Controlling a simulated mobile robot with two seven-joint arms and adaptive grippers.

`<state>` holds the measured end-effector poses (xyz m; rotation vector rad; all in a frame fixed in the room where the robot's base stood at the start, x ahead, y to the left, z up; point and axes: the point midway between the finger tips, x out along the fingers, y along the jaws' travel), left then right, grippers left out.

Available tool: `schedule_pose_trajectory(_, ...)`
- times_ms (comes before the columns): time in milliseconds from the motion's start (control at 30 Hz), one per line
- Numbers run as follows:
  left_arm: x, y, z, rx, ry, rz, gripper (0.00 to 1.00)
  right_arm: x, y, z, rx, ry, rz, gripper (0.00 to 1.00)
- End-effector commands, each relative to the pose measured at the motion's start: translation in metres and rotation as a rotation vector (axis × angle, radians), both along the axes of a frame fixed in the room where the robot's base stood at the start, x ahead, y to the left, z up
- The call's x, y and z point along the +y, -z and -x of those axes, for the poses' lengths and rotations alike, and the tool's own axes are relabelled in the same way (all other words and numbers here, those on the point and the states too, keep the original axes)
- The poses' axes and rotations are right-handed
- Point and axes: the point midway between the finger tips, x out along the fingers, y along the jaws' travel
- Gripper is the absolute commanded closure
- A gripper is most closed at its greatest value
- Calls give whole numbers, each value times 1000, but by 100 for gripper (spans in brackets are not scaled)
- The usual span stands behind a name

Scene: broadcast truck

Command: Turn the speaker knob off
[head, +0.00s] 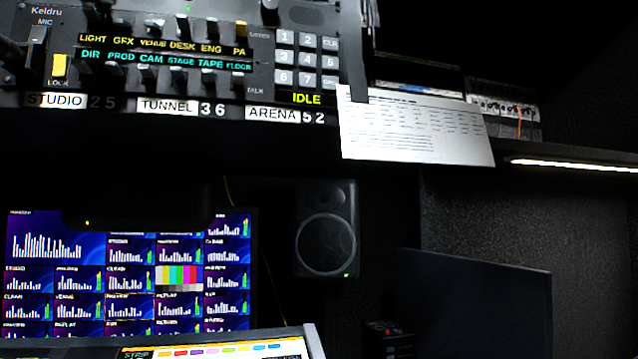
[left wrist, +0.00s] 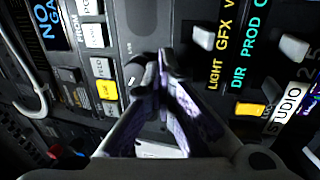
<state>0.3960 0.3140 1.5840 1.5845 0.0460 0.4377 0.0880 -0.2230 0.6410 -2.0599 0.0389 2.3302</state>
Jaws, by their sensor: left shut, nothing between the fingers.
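My left gripper (left wrist: 160,62) is shut and empty in the left wrist view, its fingertips close together against or just above the intercom panel face. A dark knob (left wrist: 138,74) with a pale mark sits at the left of the fingertips, partly hidden by them; I cannot tell whether they touch. A rounded dark knob or cap (left wrist: 140,14) shows above. No label names either as the speaker knob. In the head view the intercom panel (head: 260,75) spans the top left. My right gripper is not in view.
A yellow key (left wrist: 107,90) and pale buttons line the panel left of the fingers. Coloured labels and lever keys lie to the right. In the head view, a black loudspeaker (head: 327,229) with a green light, a paper sheet (head: 415,132) and a multiview screen (head: 130,275) sit lower.

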Motion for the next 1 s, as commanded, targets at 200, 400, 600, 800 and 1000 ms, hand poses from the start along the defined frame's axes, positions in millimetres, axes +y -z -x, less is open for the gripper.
schedule_pose_trajectory(200, -4, -1, -1, -1, 2, -3, 100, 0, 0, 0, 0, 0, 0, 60)
schedule_pose_trajectory(400, -4, -2, -1, -2, 2, -3, 100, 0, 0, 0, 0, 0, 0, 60)
schedule_pose_trajectory(600, -5, 3, -1, -1, 1, -4, 100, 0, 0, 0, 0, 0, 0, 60)
schedule_pose_trajectory(800, -10, 6, 10, -2, 3, -1, 100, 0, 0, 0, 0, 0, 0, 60)
schedule_pose_trajectory(1000, -19, 6, 40, -1, 3, -2, 100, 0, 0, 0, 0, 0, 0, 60)
